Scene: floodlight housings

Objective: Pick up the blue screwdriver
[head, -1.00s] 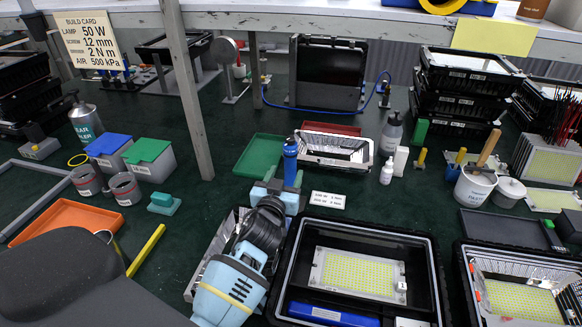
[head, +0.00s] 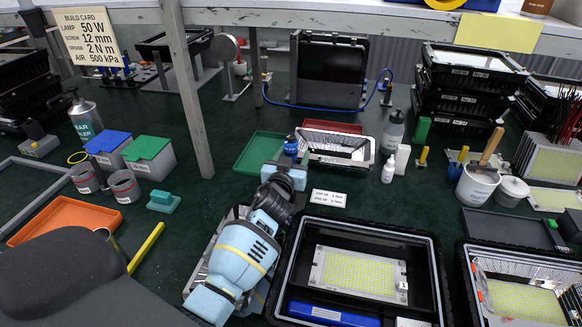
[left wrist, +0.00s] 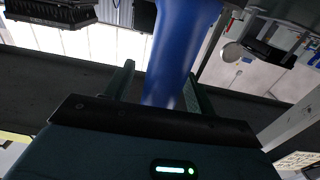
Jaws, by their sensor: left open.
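The blue screwdriver (head: 291,147) stands upright near the middle of the bench, in front of the green tray; only its upper end shows in the head view. My left gripper (head: 285,172) is in front of it and hides its lower part. In the left wrist view the blue shaft of the screwdriver (left wrist: 182,50) rises large between the two fingers of my left gripper (left wrist: 162,88). The fingers are apart, on either side of it, and I cannot tell whether either touches it. My right gripper is not in view.
A black floodlight housing (head: 433,270) stands in front right. A grey post (head: 188,90) rises to the left.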

